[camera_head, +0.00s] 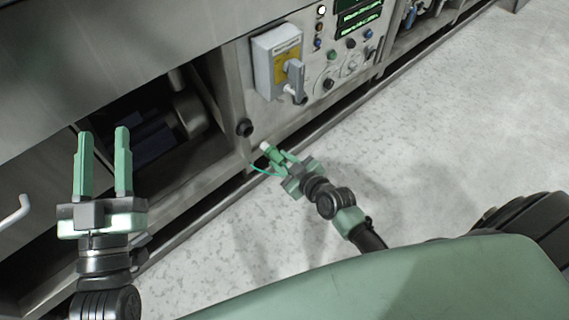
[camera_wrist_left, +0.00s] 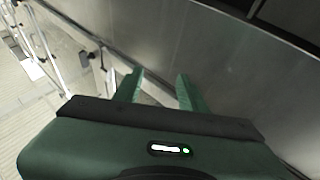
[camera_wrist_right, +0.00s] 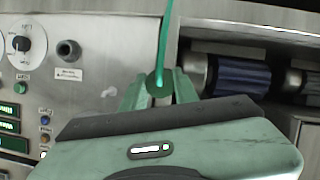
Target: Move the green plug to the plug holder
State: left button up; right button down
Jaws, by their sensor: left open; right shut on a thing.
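The green plug (camera_head: 267,148) has a pale end and is held in my right gripper (camera_head: 278,158), in front of the machine's metal front. In the right wrist view the plug (camera_wrist_right: 159,84) sits between the fingers of the right gripper (camera_wrist_right: 160,85), with a green cable running up from it. A dark round socket (camera_head: 244,128), possibly the plug holder, sticks out of the panel just up and left of the plug. My left gripper (camera_head: 104,145) is open and empty before the machine's opening.
A grey switch box (camera_head: 277,62) with a handle projects from the panel. Knobs, lights and green displays (camera_head: 358,20) lie right of it. A dark recess (camera_head: 150,135) with cylindrical parts opens behind the left gripper. The pale floor (camera_head: 440,130) at right is clear.

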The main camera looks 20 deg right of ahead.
aim_at(265, 146)
jog(key=shift+w+a, duration=0.2)
jog(key=shift+w, duration=0.3)
jog(key=shift+w+a, duration=0.15)
jog(key=shift+w, duration=0.3)
jog(key=shift+w+a+b, duration=0.2)
jog(key=shift+w+b, duration=0.15)
jog(key=shift+w, duration=0.2)
jog(key=shift+w+a+b, duration=0.2)
jog(key=shift+w+b, duration=0.1)
jog(key=shift+w, duration=0.25)
jog(key=shift+w+a, duration=0.15)
jog(key=shift+w, duration=0.2)
jog(key=shift+w+a+b, duration=0.2)
jog(key=shift+w+b, duration=0.1)
jog(key=shift+w, duration=0.35)
pick_arm(q)
jog(key=s+r+t+h, duration=0.1)
jog(key=s+r+t, duration=0.3)
jog(key=r, duration=0.2)
jog(key=shift+a, duration=0.2)
jog(key=shift+s+r, duration=0.1)
pick_arm(e)
jog(key=shift+w, duration=0.1)
pick_arm(q)
jog(key=shift+s+r+t+h, duration=0.15)
jog(key=shift+s+t+h, duration=0.1)
jog(key=shift+t+h, duration=0.05)
pick_arm(e)
jog(key=shift+w+a, duration=0.35)
jog(key=shift+w, duration=0.4)
